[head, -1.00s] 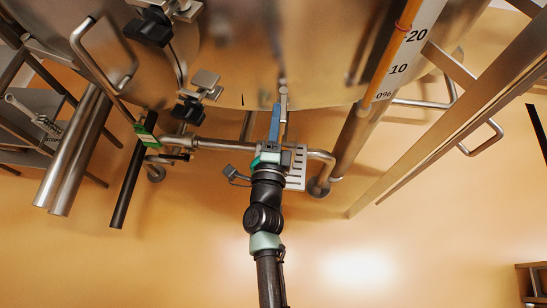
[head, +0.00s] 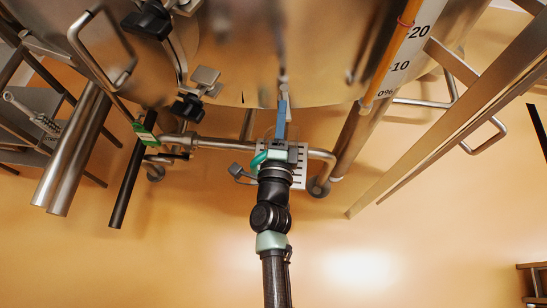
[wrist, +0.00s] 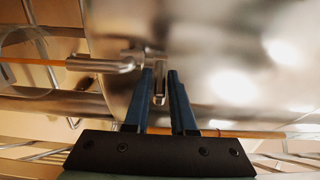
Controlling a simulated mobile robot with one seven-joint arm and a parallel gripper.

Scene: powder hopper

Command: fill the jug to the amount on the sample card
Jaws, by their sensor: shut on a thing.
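My gripper (head: 282,102) is at the underside of the big steel hopper (head: 245,60). Its blue fingers are closed around a short metal lever (head: 283,84), which also shows between the fingertips in the wrist view (wrist: 159,97). In the wrist view, the gripper (wrist: 160,76) reaches up to a steel pipe fitting (wrist: 105,64) beside the lever. A faint clear outline shows near the gripper in the head view, but I cannot tell whether it is the jug. I cannot make out a sample card.
A pale slotted plate (head: 299,166) sits just behind my wrist. A bent steel pipe (head: 222,143) runs below the hopper. A numbered scale (head: 411,50) with an orange strip stands at the right. A green tag (head: 146,133) hangs left. The floor in front is clear.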

